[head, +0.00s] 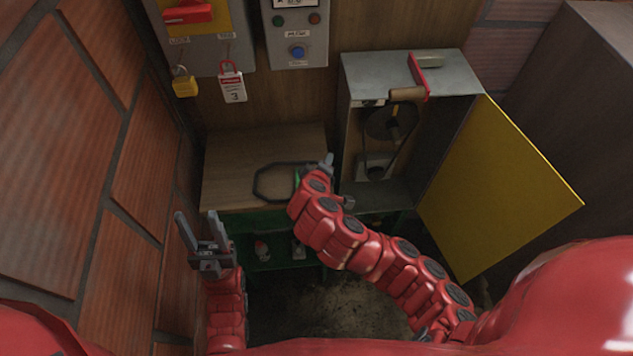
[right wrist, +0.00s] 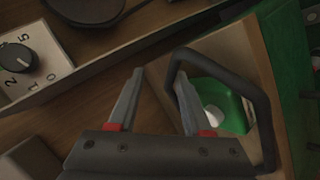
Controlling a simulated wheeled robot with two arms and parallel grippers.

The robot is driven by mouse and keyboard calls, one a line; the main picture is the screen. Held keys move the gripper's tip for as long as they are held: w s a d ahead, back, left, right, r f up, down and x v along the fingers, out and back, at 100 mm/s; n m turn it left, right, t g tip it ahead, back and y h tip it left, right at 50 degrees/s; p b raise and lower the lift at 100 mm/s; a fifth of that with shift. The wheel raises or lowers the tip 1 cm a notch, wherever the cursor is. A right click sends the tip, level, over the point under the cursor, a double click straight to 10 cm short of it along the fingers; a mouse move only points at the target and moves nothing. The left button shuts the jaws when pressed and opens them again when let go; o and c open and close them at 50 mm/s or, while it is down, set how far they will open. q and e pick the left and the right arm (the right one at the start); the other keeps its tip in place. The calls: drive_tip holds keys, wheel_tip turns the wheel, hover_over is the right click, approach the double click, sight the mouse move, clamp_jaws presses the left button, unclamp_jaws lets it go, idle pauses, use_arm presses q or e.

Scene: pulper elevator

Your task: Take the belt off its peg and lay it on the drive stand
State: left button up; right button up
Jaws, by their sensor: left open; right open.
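The belt (head: 256,183) is a dark angular loop at the wooden top (head: 232,165) of the green-framed bench, left of the grey cabinet. My right gripper (head: 326,165) is at the loop's right end. In the right wrist view its two fingers are open, and the belt (right wrist: 222,74) runs close beside the right finger; I cannot tell whether they touch. Nothing shows clamped between the fingers. My left gripper (head: 202,222) is open and empty, pointing up in front of the bench's left end. I cannot make out the peg.
The grey cabinet (head: 400,66) stands open, with a dark pulley (head: 390,122) inside. Its yellow door (head: 500,190) swings out to the right. A brick wall (head: 60,150) is close on the left.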

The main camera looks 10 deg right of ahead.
drive_tip(key=b+v, duration=0.1)
drive_tip(key=v, duration=0.3)
drive_tip(key=shift+s+a+r, duration=0.1)
drive_tip(key=shift+s+r, duration=0.05)
drive_tip(key=shift+s, duration=0.05)
drive_tip(key=p+v, duration=0.9)
drive_tip(key=p, duration=0.1)
drive_tip(key=shift+s+r, duration=0.2)
drive_tip(key=shift+r, duration=0.05)
idle(0.3)
